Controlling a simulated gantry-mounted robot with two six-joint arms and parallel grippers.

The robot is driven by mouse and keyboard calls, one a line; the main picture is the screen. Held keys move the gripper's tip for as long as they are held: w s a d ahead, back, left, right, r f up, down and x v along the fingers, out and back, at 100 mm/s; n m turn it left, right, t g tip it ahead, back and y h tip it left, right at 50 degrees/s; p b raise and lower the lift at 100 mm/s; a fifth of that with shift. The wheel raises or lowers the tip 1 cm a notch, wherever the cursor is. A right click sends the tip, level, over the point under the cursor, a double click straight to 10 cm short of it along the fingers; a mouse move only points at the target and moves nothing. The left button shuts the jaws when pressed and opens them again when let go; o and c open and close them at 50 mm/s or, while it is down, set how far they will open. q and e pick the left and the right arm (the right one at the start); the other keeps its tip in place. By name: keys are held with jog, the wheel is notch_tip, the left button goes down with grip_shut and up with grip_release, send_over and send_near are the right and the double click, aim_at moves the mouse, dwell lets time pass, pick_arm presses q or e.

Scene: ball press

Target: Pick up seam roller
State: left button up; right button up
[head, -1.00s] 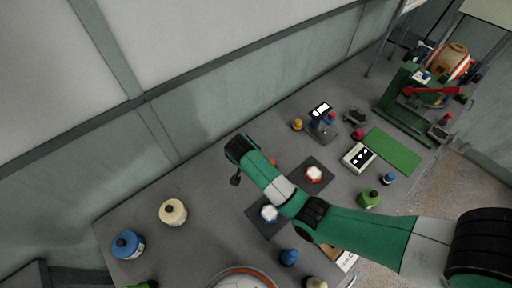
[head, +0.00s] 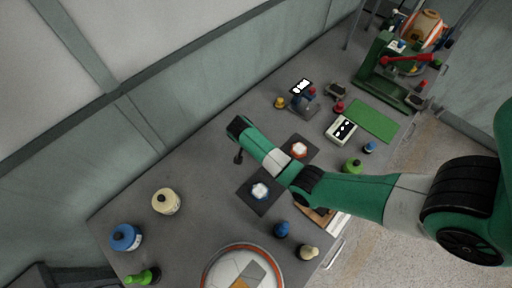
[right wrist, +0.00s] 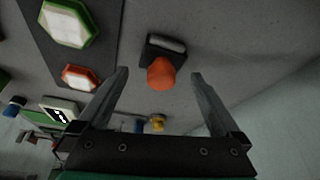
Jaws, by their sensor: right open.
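The seam roller (right wrist: 162,73) shows in the right wrist view with an orange rounded handle, a dark frame and a grey roller. It lies on the grey table. In the head view I cannot make it out; my right arm covers that part of the table. My right gripper (right wrist: 159,76) is open, its two fingers appearing on either side of the orange handle in the picture, not touching it. The gap in depth is hard to tell. In the head view my right gripper (head: 238,157) hangs above the table, left of the dark mats. My left gripper is not in view.
Hexagonal pieces sit on dark mats (head: 247,203) close by, one red-edged (right wrist: 80,78) and one green-edged (right wrist: 66,22). A green press (head: 385,85) stands at the back right.

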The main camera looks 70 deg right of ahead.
jog(key=b+x, duration=0.2)
jog(key=x, duration=0.3)
jog(key=shift+s+b, duration=0.15)
jog(key=shift+b, duration=0.2)
jog(key=shift+r, duration=0.15)
grip_shut()
notch_tip(320, 180, up, 4)
jog(key=p, duration=0.3)
jog(key=shift+a+r, duration=0.15)
jog(key=shift+r, duration=0.1)
jog(key=s+a+r+p, duration=0.7)
jog(key=a+r, duration=0.1)
jog(key=a, duration=0.3)
jog(key=shift+s+a+r, duration=0.2)
jog(key=shift+a+r, duration=0.05)
